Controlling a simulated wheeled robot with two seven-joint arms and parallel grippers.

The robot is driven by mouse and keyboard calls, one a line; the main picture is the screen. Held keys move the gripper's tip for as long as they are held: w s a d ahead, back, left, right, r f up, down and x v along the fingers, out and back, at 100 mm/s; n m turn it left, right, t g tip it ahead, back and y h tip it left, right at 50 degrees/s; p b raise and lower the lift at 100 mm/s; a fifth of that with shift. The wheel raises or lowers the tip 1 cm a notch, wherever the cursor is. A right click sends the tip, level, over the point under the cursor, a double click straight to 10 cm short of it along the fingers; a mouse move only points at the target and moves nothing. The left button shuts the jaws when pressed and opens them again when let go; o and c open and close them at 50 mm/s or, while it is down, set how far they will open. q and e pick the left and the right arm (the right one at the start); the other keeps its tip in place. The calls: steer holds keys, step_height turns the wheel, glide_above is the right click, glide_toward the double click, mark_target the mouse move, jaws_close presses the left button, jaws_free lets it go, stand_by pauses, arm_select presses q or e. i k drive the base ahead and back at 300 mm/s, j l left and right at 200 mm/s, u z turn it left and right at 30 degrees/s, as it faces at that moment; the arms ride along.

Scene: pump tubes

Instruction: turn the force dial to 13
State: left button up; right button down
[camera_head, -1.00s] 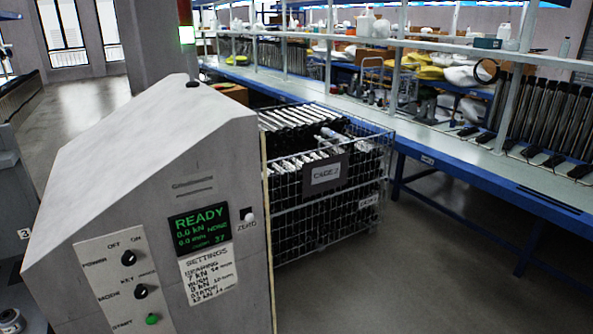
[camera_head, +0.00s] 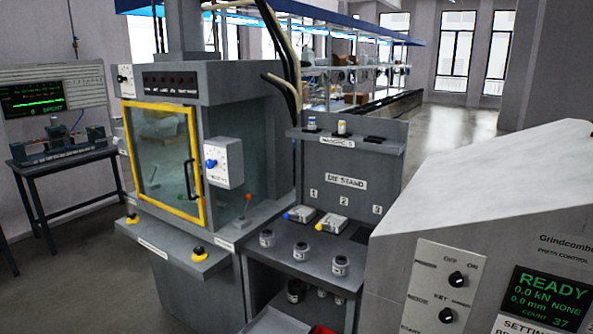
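No gripper is in view. The grey press control console (camera_head: 490,190) stands at the right. Its screen (camera_head: 549,299) reads READY, 0.0 kN, NONE, 0.0 mm, COUNT 37. It has a black on/off knob (camera_head: 456,279) and a black key/mode knob (camera_head: 446,315).
The press has a yellow-framed glass door (camera_head: 160,165), shut, and a front ledge with two yellow-and-black buttons. A die stand (camera_head: 345,183) with several dies sits between press and console. A test bench (camera_head: 60,150) is at far left. Open floor shows at lower left.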

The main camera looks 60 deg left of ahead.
mark_target(209, 163)
steer(key=u, duration=2.55)
